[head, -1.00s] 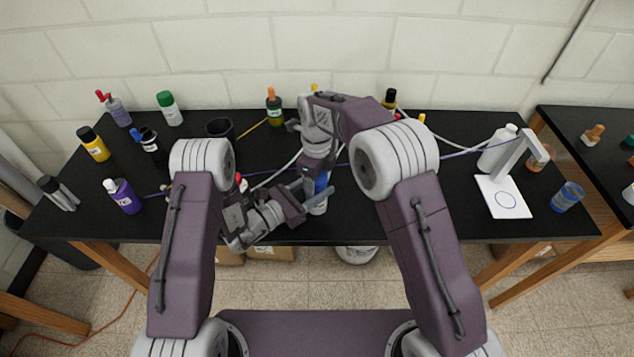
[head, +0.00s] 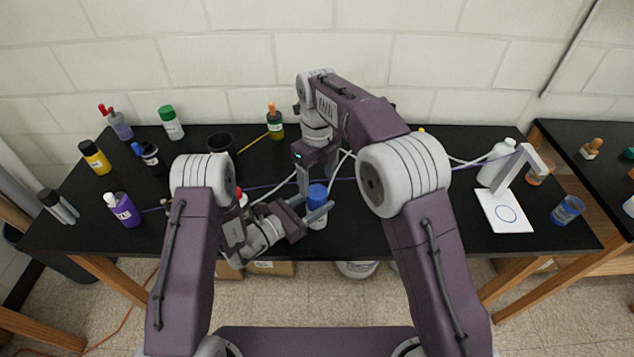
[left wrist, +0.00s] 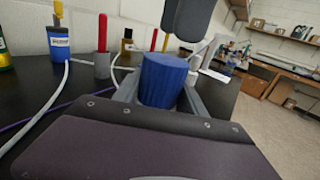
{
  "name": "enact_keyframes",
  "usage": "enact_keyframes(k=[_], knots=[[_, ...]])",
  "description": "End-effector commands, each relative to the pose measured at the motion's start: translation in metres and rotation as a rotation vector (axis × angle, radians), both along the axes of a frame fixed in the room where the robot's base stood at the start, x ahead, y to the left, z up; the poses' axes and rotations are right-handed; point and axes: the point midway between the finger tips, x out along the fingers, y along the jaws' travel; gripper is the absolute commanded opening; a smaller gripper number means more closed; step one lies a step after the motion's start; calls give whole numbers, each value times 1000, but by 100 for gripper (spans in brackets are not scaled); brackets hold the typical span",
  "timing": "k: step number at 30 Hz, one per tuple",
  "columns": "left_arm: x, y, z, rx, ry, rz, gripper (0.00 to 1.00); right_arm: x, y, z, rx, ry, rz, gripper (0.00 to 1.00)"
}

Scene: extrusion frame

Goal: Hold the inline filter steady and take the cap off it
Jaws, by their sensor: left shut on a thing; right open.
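The inline filter (head: 318,222) stands upright near the table's front edge in the head view, with a pale body and a blue cap on top (head: 317,194). My left gripper (head: 313,209) is shut around its body from the left. In the left wrist view the ribbed blue cap (left wrist: 164,80) shows between the left fingers. My right gripper (head: 318,181) points down from above, with its open fingers close around or just above the cap; I cannot tell whether they touch it. A dark finger of it (left wrist: 190,18) shows over the cap in the left wrist view.
A purple bottle (head: 124,210), a black cup (head: 221,143) and several other bottles stand to the left and back. A white stand (head: 503,211) and a white bottle (head: 497,163) are at the right. Thin tubes cross the black table. The table front right of the filter is clear.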

Motion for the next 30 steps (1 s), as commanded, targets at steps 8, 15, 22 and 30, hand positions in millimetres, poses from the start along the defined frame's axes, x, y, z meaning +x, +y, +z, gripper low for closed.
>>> enact_keyframes(k=[8,15,22,30], knots=[[-1,-1,-1,0,3,-2,0,-1,0,-43,-2,5,3,69],[-1,0,-1,0,2,-2,0,0,0,-76,-1,2,4,69],[-1,-1,0,0,1,-2,0,0,0,-81,-1,1,4,69],[0,-1,0,-1,1,-2,0,0,0,-81,0,1,4,19]])
